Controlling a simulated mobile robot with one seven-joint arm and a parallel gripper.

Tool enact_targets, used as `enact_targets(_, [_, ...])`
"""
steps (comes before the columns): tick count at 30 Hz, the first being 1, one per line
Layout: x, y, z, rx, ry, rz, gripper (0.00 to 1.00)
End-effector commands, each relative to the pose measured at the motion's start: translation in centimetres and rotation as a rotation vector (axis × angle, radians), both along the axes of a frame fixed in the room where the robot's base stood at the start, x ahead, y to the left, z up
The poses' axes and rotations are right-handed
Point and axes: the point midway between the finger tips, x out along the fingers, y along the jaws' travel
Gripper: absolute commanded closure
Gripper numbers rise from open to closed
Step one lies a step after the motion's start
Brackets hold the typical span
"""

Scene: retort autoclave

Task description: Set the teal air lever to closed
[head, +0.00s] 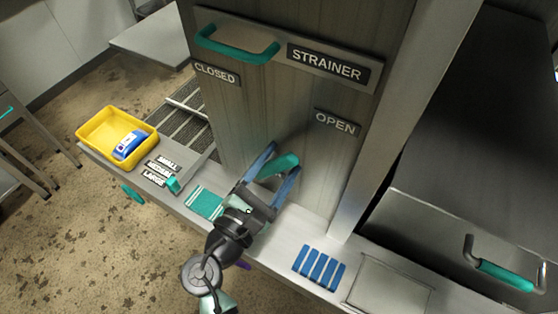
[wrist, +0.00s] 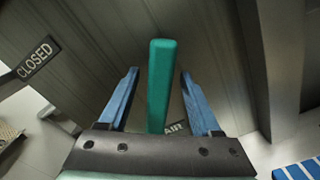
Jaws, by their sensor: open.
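A teal lever (head: 280,165) sits on the grey panel below the STRAINER sign. In the wrist view the teal lever (wrist: 160,85) stands upright in the picture between my two blue fingers. An AIR label (wrist: 174,128) shows partly behind its lower end. My gripper (head: 284,158) is open around the lever, and the wrist view shows a gap on each side. A CLOSED label (head: 216,73) is up and left of the lever; it also shows in the wrist view (wrist: 38,58). An OPEN label (head: 336,122) is up and right. The lever's pivot is mostly hidden.
A teal handle (head: 237,48) is beside the STRAINER sign (head: 327,64). The ledge holds a yellow bin (head: 90,129) with a blue item, a teal striped pad (head: 205,202) and a blue striped pad (head: 319,267). A metal post (head: 400,120) stands right of the panel.

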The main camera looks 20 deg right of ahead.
Motion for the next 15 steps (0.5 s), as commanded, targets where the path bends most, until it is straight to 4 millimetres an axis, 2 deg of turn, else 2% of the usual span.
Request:
enact_targets(7, [0.06,-0.09,-0.02,0.0,0.0,0.0,0.35])
enact_targets(8, [0.05,-0.09,-0.02,0.0,0.0,0.0,0.39])
enact_targets(15, [0.05,-0.06,-0.02,0.0,0.0,0.0,0.82])
